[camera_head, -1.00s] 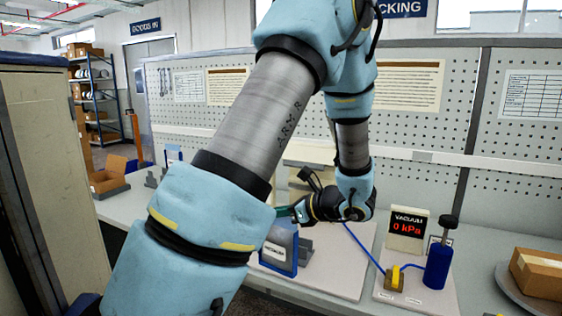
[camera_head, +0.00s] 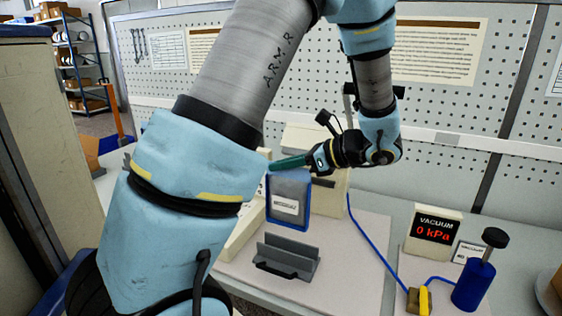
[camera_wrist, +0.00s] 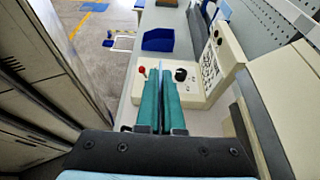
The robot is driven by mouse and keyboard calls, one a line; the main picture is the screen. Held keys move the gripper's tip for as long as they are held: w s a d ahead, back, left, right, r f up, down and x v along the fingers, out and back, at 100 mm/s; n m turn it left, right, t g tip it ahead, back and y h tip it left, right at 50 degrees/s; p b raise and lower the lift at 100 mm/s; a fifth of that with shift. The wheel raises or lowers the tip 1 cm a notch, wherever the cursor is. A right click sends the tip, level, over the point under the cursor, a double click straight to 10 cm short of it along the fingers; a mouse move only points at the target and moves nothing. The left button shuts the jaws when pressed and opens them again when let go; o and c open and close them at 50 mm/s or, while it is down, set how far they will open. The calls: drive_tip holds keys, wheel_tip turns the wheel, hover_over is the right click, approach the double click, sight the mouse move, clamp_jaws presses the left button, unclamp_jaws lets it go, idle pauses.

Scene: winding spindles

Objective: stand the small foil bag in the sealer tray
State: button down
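The small foil bag (camera_head: 289,186) is silver with blue edges and a white label. It hangs upright below my gripper (camera_head: 290,163), whose teal fingers are shut on its top edge. In the wrist view the fingers (camera_wrist: 165,100) lie close together with a thin pale strip between them. The sealer tray (camera_head: 288,257) is a grey slotted holder with a dark front handle, standing on a pale board. The bag appears above and behind the tray in the head view, apart from it. The exact gap in depth is hard to tell.
A cream machine (camera_head: 328,198) stands behind the bag; my arm partly hides that area. To the right are a vacuum display (camera_head: 434,230) reading 0 kPa, a blue cylinder (camera_head: 473,286), a yellow valve (camera_head: 424,300) and a blue hose (camera_head: 373,246). A pegboard (camera_head: 430,115) backs the bench.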

sight(282, 206)
drive_tip(key=shift+p, duration=0.35)
drive_tip(key=shift+f+b, duration=1.9)
drive_tip(key=shift+f, duration=1.05)
drive_tip(key=shift+p, duration=0.6)
drive_tip(key=shift+f+b, duration=1.75)
drive_tip(key=shift+f, duration=1.05)
drive_tip(key=c, duration=1)
unclamp_jaws()
drive_tip(key=b+v, duration=0.3)
drive_tip(key=v, duration=0.8)
